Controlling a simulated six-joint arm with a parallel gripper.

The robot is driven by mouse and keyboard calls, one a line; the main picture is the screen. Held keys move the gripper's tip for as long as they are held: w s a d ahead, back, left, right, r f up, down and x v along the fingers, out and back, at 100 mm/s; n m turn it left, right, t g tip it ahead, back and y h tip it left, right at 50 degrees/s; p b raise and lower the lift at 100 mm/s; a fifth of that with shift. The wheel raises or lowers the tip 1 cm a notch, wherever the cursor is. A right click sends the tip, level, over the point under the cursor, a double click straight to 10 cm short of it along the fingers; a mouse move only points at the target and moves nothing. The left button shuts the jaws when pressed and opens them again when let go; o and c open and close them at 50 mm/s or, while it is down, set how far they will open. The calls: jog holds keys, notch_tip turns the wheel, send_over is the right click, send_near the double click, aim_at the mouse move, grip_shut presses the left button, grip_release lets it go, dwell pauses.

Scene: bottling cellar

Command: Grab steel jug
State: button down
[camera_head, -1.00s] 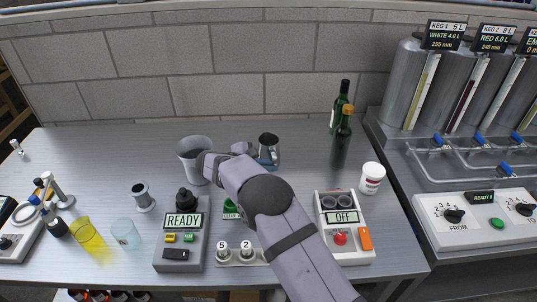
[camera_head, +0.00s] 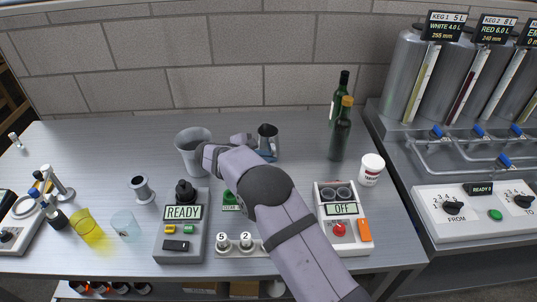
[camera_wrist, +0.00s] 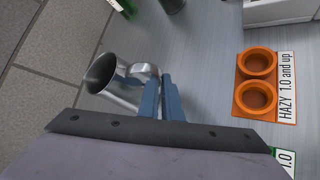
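The steel jug (camera_head: 268,136) stands upright on the steel bench, close to the back wall. In the wrist view the shiny jug (camera_wrist: 112,84) shows its open mouth to the left, with its handle toward my fingers. My gripper (camera_head: 266,154) is low at the near side of the jug. In the wrist view its two blue fingers (camera_wrist: 161,92) are close together with the jug's handle at their tips, and they look shut on it. The exact contact is partly hidden by the fingers.
A grey bucket (camera_head: 190,158) stands left of my gripper. Green bottles (camera_head: 340,132) and a white tub (camera_head: 371,170) stand to the right. A READY device (camera_head: 182,228) and a box reading OFF (camera_head: 342,222) lie nearer. An orange two-cup holder (camera_wrist: 256,68) shows in the wrist view.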

jog(key=shift+r, duration=0.3)
notch_tip(320, 180, up, 9)
jog(key=b, duration=0.1)
jog(key=shift+r, duration=0.2)
dwell(0.7)
jog(key=shift+r, duration=0.1)
